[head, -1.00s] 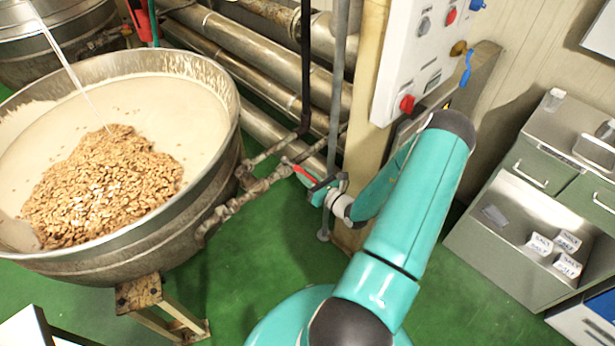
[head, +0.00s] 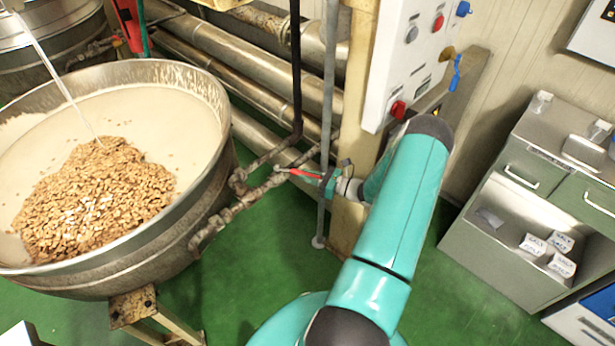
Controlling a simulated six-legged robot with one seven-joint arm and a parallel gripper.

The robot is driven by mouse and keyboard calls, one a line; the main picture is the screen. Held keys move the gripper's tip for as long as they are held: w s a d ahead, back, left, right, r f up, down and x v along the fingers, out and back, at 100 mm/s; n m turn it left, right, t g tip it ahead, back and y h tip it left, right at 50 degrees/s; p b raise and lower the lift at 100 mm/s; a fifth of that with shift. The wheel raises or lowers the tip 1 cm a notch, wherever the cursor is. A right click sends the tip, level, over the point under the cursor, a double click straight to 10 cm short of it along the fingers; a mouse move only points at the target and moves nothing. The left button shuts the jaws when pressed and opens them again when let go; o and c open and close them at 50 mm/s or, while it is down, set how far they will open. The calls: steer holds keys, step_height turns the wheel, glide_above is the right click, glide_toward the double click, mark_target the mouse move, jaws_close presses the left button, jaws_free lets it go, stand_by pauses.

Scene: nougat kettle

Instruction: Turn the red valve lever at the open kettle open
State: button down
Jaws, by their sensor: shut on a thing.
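The open kettle (head: 165,245) stands at the left, filled with a pale mass and a heap of nuts. A rusty pipe with fittings runs from its side towards the wall. The red valve lever (head: 306,173) sits at this pipe, right of the kettle, and points left from my gripper. My gripper (head: 328,181), at the end of my teal arm, is shut on the lever's right part. The fingers are small in the picture and partly hide the lever.
A grey upright pipe (head: 329,110) stands close by my gripper. A white control box (head: 407,65) with knobs hangs above my arm. A steel cabinet (head: 470,215) stands at the right. Green floor (head: 265,270) is clear between kettle and arm.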

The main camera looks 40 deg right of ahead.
steer(key=c, duration=1.3)
jaws_free()
